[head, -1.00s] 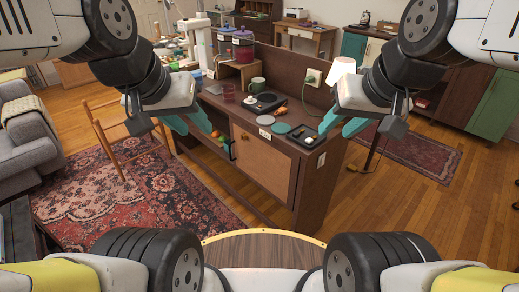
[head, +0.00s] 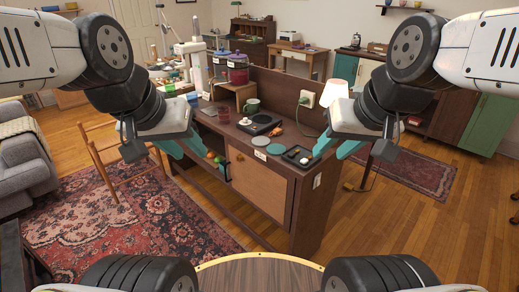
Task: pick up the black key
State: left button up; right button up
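I cannot make out the black key in this view. A dark wooden cabinet (head: 258,178) stands ahead, and on its top lies a black tray (head: 289,157) with small items in it, too small to tell apart. My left gripper (head: 188,148) is at the cabinet's left front edge, its teal fingers apart, with nothing seen between them. My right gripper (head: 337,147) is at the cabinet's right end, near the tray, its teal fingers apart and empty. The grippers hide parts of the cabinet top.
A wooden chair frame (head: 112,160) stands left. Floor shows around the cabinet's front and right.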

aim_at(291, 155)
jog(key=i+l+u, duration=0.3)
jog(key=l+u, duration=0.25)
jog(key=l, duration=0.25)
jog(key=i+l+u, duration=0.1)
jog(key=l+u, duration=0.2)
jog(key=l, duration=0.2)
